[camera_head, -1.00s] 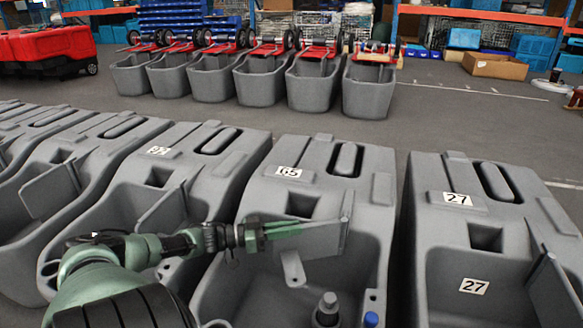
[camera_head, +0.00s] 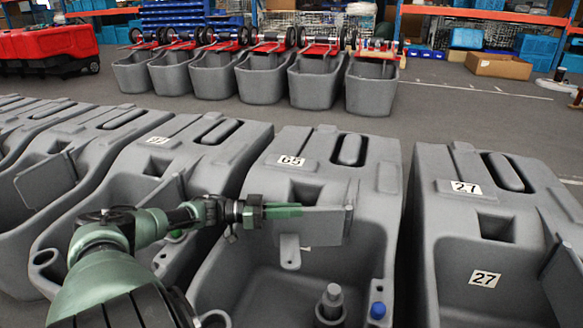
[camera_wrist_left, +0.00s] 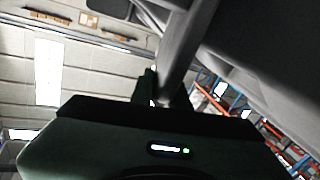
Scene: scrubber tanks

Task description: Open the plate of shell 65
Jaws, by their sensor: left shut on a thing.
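Shell 65 is the grey tank (camera_head: 262,175) with the "65" label (camera_head: 291,161), in the middle of the head view. Its grey plate (camera_head: 322,226) stands upright across the front cavity, with a tab (camera_head: 290,252) hanging below it. My left gripper (camera_head: 283,210) reaches in from the left, and its green fingers are shut on the plate's upper edge. In the left wrist view, the grey plate (camera_wrist_left: 182,55) runs up from the dark green fingers (camera_wrist_left: 148,84). The fingers partly hide the plate. My right gripper is not in view.
A shell labelled 27 (camera_head: 466,187) stands close on the right. Other grey shells (camera_head: 160,150) stand in a row on the left, with similar plates. A post (camera_head: 331,303) and a blue cap (camera_head: 378,310) are at shell 65's front. Open floor (camera_head: 450,115) lies behind.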

